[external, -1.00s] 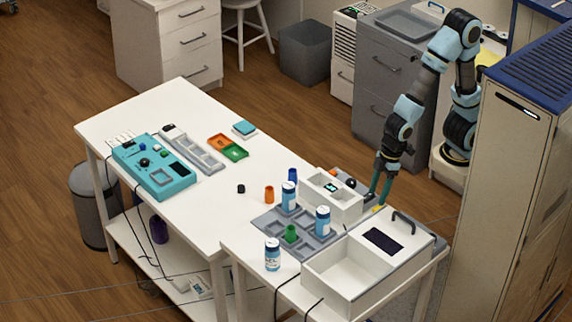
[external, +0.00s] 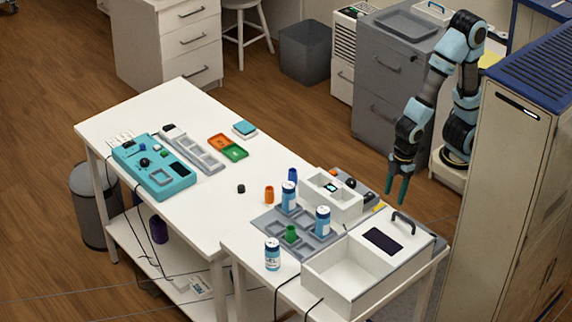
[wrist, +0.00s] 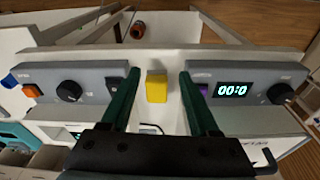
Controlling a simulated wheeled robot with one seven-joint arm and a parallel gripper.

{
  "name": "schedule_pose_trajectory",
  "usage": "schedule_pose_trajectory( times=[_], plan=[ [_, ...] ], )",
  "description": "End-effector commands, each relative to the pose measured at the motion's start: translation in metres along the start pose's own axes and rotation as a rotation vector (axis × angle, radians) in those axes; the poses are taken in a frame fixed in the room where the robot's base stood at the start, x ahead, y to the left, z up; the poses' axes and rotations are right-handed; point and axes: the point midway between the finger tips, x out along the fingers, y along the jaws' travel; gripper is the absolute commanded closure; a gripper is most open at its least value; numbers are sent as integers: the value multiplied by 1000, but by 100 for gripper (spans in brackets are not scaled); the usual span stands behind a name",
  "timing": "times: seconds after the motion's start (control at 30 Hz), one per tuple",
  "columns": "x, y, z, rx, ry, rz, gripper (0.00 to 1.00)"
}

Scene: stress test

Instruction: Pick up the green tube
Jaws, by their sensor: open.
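The green tube (external: 291,234) stands upright in a compartment of the grey tray (external: 262,222) in the external view. I cannot make it out in the wrist view. My gripper (external: 397,199) is open and empty, with dark green fingers pointing down.
Blue-and-white bottles (external: 322,220) stand close around the green tube. A white box (external: 332,194) and a white bin with a handled lid (external: 345,284) lie to the right. A tall cabinet (external: 505,170) stands at right.

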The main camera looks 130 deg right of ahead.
Motion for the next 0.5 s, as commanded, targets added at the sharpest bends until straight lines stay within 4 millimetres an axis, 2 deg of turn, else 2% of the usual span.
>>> schedule_pose_trajectory(
  times=[0.03,0.1,0.37,0.5],
  plan=[
    [0,0,0,0,0,0,40],
    [0,0,0,0,0,0,47],
    [-2,0,-1,1,2,0,47],
    [-22,0,-5,1,8,0,47]
  ],
)
